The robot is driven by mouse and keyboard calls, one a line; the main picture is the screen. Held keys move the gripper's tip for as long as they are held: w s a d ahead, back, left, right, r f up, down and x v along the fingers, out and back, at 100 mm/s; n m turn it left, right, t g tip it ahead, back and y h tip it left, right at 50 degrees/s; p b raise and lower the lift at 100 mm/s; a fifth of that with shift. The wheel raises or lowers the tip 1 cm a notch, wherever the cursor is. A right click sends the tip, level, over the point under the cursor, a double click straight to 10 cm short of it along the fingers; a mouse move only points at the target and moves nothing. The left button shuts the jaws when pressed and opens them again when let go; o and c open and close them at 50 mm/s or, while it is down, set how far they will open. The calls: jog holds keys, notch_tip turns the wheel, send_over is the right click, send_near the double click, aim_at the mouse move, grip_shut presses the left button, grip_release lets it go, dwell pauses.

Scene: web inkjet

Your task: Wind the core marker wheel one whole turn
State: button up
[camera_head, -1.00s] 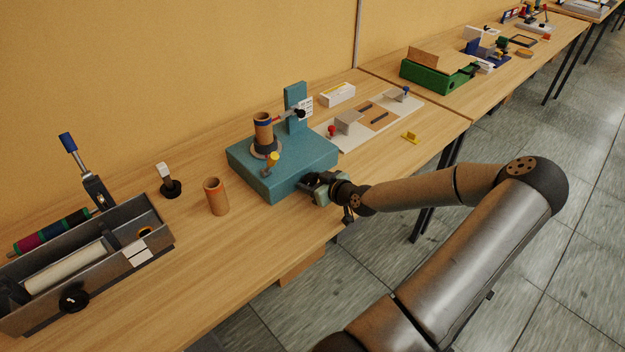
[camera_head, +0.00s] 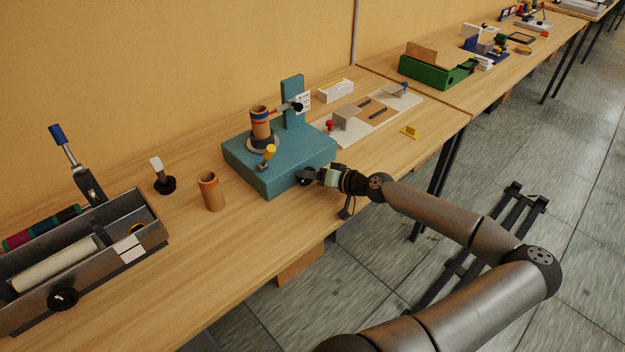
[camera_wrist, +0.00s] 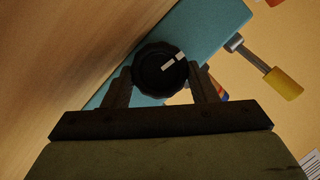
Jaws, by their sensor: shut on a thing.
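The core marker is a teal machine (camera_head: 275,165) with a back post (camera_head: 293,95) and a brown core (camera_head: 261,123) upright on top. My gripper (camera_wrist: 162,80) is shut on the wheel, one finger on each side. In the head view my gripper (camera_head: 310,176) is at the machine's front right side and hides much of the wheel.
A yellow-handled lever (camera_head: 268,152) stands on the machine's front. A loose brown core (camera_head: 211,192) and a grey trough (camera_head: 130,228) stand to the left. A pale board (camera_head: 350,135) lies behind to the right. The table's front edge runs beneath my arm.

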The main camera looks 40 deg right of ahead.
dwell(0.4)
jog(key=o, duration=1)
jog(key=shift+c, duration=0.2)
